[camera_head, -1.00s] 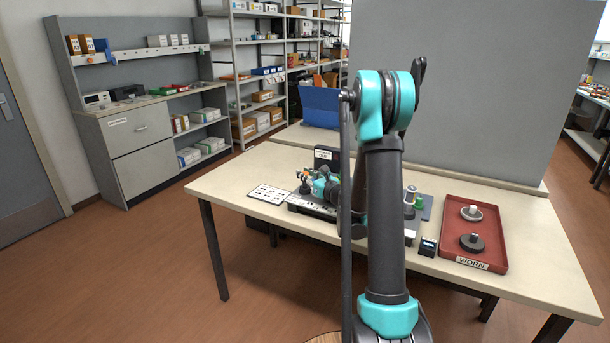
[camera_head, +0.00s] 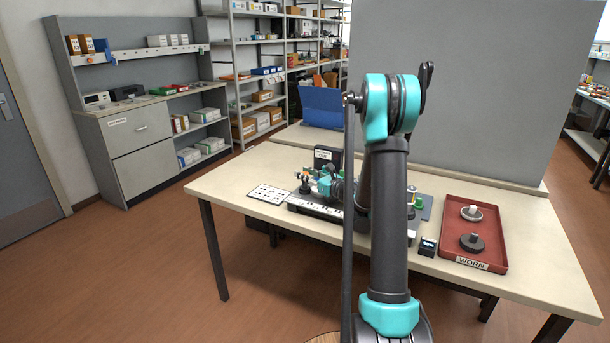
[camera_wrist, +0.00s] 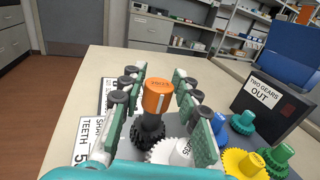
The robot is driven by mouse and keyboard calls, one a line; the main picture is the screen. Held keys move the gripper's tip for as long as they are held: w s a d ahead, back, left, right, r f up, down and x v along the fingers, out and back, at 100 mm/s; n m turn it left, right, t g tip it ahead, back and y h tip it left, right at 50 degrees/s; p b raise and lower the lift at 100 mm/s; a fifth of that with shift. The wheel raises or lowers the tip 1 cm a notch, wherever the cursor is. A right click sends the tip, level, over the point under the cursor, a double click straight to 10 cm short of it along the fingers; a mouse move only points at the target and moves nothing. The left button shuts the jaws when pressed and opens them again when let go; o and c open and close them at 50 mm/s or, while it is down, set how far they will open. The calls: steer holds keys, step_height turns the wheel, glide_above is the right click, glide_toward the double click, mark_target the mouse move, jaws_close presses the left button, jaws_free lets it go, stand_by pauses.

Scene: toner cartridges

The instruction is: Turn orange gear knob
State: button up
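The orange gear knob (camera_wrist: 157,97) stands upright on a dark gear in the wrist view. My gripper (camera_wrist: 160,78) is open, with one green-padded finger on each side of the knob. Gaps show between the pads and the knob, so it looks untouched. A white gear (camera_wrist: 165,151) lies just in front of the dark gear (camera_wrist: 148,132), partly hidden by my gripper.
Blue, yellow and green knobbed gears (camera_wrist: 243,122) stand to the right, before a black "Two gears out" sign (camera_wrist: 268,101). Printed cards (camera_wrist: 90,138) lie to the left. A red tray (camera_head: 467,203) labelled "Worn" holds two gears. The table's left end is clear.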

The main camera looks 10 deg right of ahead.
steer(key=shift+o, duration=1.3)
steer(key=shift+s, duration=0.1)
steer(key=v, duration=1.2)
